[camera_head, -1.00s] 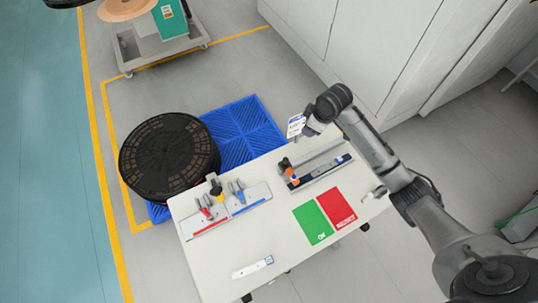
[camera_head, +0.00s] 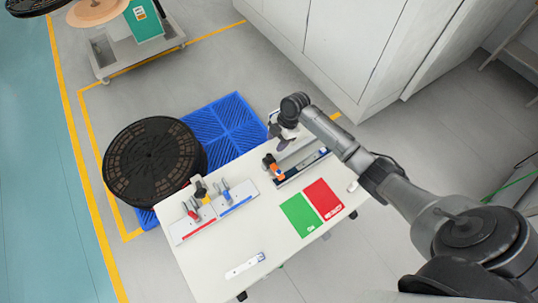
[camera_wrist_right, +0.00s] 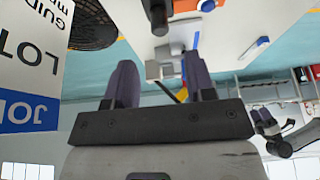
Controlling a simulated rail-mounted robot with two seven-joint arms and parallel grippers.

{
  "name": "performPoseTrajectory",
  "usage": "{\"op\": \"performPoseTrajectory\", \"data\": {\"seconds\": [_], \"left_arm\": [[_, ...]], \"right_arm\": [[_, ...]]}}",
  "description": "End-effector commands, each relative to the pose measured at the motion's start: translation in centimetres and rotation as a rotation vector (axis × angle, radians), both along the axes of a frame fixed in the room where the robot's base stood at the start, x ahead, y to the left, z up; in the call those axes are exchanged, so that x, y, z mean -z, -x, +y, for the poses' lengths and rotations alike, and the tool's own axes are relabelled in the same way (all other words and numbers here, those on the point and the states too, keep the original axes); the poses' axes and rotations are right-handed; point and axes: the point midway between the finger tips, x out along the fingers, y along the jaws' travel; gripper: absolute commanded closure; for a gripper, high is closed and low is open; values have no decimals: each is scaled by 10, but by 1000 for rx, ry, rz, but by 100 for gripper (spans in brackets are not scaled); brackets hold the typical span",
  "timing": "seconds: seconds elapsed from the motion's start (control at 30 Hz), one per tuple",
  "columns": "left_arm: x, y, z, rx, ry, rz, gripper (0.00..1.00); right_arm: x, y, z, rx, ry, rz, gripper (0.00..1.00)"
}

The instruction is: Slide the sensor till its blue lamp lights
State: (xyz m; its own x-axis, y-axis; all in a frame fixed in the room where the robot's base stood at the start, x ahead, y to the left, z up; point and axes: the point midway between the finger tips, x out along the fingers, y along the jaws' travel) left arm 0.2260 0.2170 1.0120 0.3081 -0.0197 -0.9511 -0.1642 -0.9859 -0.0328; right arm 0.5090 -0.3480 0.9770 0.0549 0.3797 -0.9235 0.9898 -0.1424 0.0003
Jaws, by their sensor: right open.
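The sensor (camera_head: 270,166), an orange block with a black knob, sits at the left end of a dark rail (camera_head: 302,167) on the white table (camera_head: 245,238). I cannot make out a lit blue lamp on it. My right gripper (camera_head: 277,132) is just behind the sensor, apart from it. In the right wrist view its two dark fingers (camera_wrist_right: 160,82) stand open with nothing held between them. Beyond them are a grey metal bracket (camera_wrist_right: 165,66) and an orange part (camera_wrist_right: 197,39).
A second fixture with red and blue strips (camera_head: 214,211) stands left of the rail. Green (camera_head: 299,215) and red (camera_head: 323,198) mats lie in front. A lettered card (camera_wrist_right: 35,60) is close beside the right gripper. A black reel (camera_head: 152,160) rests on a blue pallet.

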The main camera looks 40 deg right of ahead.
Motion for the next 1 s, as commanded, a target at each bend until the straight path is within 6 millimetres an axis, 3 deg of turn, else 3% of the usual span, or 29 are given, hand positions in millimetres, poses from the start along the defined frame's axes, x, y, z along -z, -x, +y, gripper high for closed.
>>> {"op": "performPoseTrajectory", "data": {"seconds": [0.2, 0.5, 1.0], "left_arm": [[1, 1, -2, -4, 6, 2, 33], [3, 1, -1, -1, 2, 2, 33], [4, 1, 2, 6, -9, 3, 33]], "right_arm": [[38, -2, 16, 0, -1, 2, 50], [72, -4, 30, 1, 1, 1, 50], [82, -4, 33, 0, 2, 0, 50]]}}
